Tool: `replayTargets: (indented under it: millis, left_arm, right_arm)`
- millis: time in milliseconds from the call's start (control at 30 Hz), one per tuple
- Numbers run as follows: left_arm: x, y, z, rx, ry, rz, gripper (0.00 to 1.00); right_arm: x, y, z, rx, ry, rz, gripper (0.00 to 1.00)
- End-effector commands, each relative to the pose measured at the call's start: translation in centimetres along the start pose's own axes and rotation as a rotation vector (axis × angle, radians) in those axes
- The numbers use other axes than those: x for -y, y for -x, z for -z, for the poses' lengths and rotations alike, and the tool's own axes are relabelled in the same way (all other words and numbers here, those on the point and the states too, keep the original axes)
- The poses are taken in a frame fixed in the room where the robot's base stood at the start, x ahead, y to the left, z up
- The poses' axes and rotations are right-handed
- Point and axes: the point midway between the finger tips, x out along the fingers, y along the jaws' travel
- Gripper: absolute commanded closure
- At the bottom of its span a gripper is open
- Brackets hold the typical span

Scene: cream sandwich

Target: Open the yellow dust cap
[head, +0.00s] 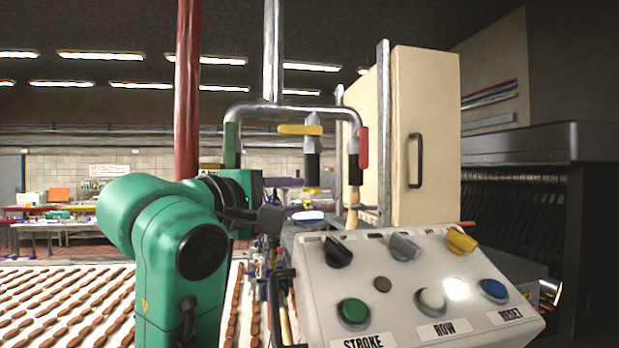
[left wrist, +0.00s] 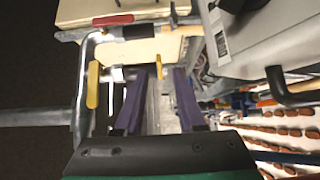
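A small yellow cap (head: 312,190) sits at the lower end of the middle valve's black-and-metal spout in the head view. I take it for the yellow dust cap; it also shows as a narrow yellow piece in the left wrist view (left wrist: 159,66). My left gripper (left wrist: 157,72) has its two purple fingers spread apart, with the yellow piece showing in the gap near the fingertips. Nothing is clearly held, and I cannot tell whether a finger touches the cap. In the head view my green left arm partly hides the gripper. My right gripper is not in view.
The middle valve has a yellow lever (head: 299,129); a red lever (head: 364,147) is on the pipe's right branch. A grey control panel (head: 400,275) with knobs and buttons stands close at front right. A cream cabinet (head: 430,110) stands behind. A conveyor with brown pieces (head: 70,305) runs left.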

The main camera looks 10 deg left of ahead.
Motion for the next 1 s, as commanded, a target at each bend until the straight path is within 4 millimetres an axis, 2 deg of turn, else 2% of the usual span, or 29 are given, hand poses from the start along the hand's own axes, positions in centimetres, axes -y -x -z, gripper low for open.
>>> replayTargets:
  millis: [33, 200, 333, 533, 567, 633, 667, 1000]
  left_arm:
    - [-0.7, -1.4, 0.1, -0.001, 0.001, 0.005, 0.61]
    - [-0.4, -4.5, 0.1, -0.001, -0.001, 0.002, 0.61]
    - [-0.1, -5.4, 0.0, -0.001, -0.002, 0.000, 0.61]
    - [0.0, -5.4, 0.0, -0.001, -0.002, -0.001, 0.61]
    - [0.0, -5.4, 0.0, -0.001, -0.002, -0.001, 0.69]
    - [0.0, -5.4, 0.0, -0.001, -0.002, -0.001, 0.96]
    - [0.0, -5.4, 0.0, -0.001, -0.002, -0.001, 1.00]
    - [0.0, -5.4, 0.0, -0.001, -0.002, 0.000, 1.00]
  right_arm:
    - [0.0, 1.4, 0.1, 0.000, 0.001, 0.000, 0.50]
    - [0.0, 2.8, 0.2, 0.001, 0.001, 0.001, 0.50]
    - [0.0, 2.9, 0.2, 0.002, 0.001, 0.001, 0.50]
    - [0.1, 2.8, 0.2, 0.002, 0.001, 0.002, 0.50]
    - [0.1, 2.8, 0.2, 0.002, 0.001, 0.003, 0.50]
    - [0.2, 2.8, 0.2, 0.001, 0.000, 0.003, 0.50]
    - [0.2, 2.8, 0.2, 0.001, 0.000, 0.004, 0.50]
    - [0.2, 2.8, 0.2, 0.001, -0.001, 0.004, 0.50]
